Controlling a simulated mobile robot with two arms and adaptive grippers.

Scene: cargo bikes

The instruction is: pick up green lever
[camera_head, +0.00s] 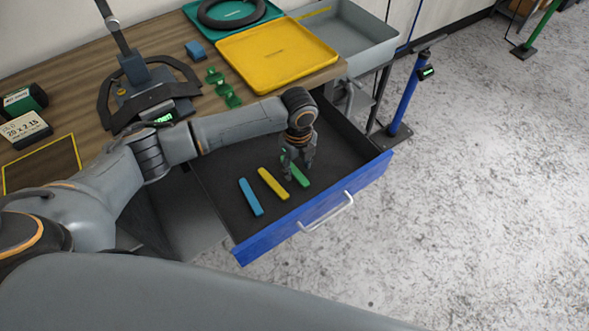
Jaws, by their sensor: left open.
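The green lever (301,177) lies in the open drawer (215,184), at the right end of a row of three levers. The yellow lever (272,184) lies in the middle and the blue lever (251,197) at the left. My left gripper (297,174) points down into the drawer, right at the green lever. Its fingers are open and hide part of the lever. I cannot tell whether they touch it. My right gripper is not in view.
The drawer's blue front (318,205) has a metal handle (327,213). The floor at the right is mostly free.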

